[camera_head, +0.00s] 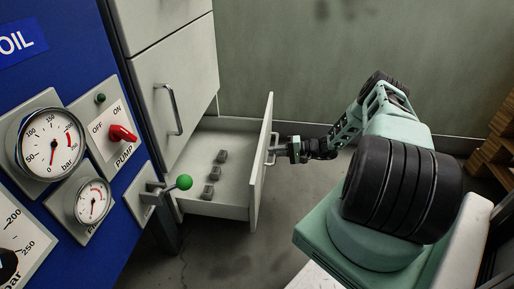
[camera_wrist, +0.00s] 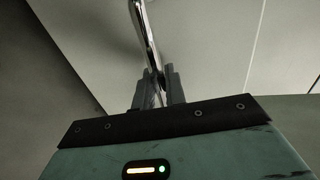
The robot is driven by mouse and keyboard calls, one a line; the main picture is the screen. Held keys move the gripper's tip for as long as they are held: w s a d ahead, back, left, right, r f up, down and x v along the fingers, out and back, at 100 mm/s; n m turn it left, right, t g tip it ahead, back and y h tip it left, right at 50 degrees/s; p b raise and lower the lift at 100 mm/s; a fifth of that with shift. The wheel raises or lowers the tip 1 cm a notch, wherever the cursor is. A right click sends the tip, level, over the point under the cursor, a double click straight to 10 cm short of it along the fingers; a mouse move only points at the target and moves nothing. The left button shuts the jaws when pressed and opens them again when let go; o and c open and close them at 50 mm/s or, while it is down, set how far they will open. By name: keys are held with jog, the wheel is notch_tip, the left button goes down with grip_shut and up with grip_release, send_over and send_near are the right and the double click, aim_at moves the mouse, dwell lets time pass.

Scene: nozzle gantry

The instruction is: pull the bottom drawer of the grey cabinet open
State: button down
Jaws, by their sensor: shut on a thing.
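The grey cabinet (camera_head: 180,65) stands behind the blue panel. Its bottom drawer (camera_head: 225,190) is pulled well out, and its inside shows with several small dark grey blocks (camera_head: 213,175) on the floor of it. My gripper (camera_head: 276,150) is at the drawer's front, shut on the bar handle (camera_head: 270,155). In the wrist view the metal handle (camera_wrist: 146,32) runs down between the two fingers (camera_wrist: 158,88). The drawer above, with its own handle (camera_head: 173,108), is closed.
The blue panel (camera_head: 80,60) at left carries gauges (camera_head: 45,143), a red pump switch (camera_head: 122,133) and a green-knobbed lever (camera_head: 183,182), close in front of the open drawer. Wooden pallets (camera_head: 497,140) stand at far right. Floor below the drawer is clear.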

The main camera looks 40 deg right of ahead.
jog(key=f+v, duration=0.1)
jog(key=v, duration=0.5)
jog(key=shift+s+d, duration=0.2)
jog(key=shift+s, duration=0.15)
jog(key=shift+f, duration=0.15)
jog(key=c, duration=1.6)
grip_release()
jog(key=shift+o, duration=0.2)
jog(key=p+v, duration=0.4)
jog(key=v, duration=1.3)
jog(key=shift+s, duration=0.15)
jog(key=shift+d, duration=0.1)
